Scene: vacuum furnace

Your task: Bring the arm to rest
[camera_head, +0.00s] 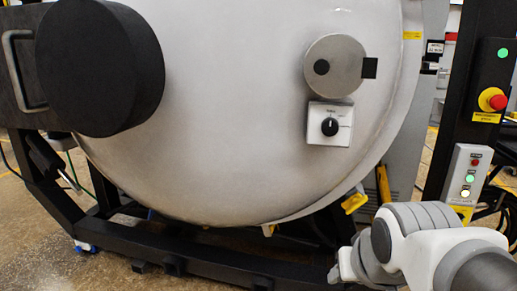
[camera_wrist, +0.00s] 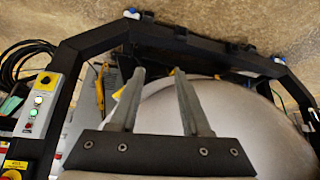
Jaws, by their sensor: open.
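My gripper (camera_wrist: 159,72) shows in the wrist view with its two grey fingers apart and nothing between them. Beyond the fingers are the black frame and the pale furnace vessel (camera_wrist: 265,115); no contact with them is visible. The wrist picture appears upside down, with the floor at the top. In the head view my white and grey arm is bent at the lower right, in front of the frame. I cannot make out the fingers there.
The large furnace vessel (camera_head: 230,120) fills the head view, with a selector knob panel (camera_head: 340,140) and a round black part (camera_head: 100,68). A red emergency button (camera_head: 497,101) and a button box (camera_head: 465,178) stand at right. A black frame (camera_head: 130,240) runs below.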

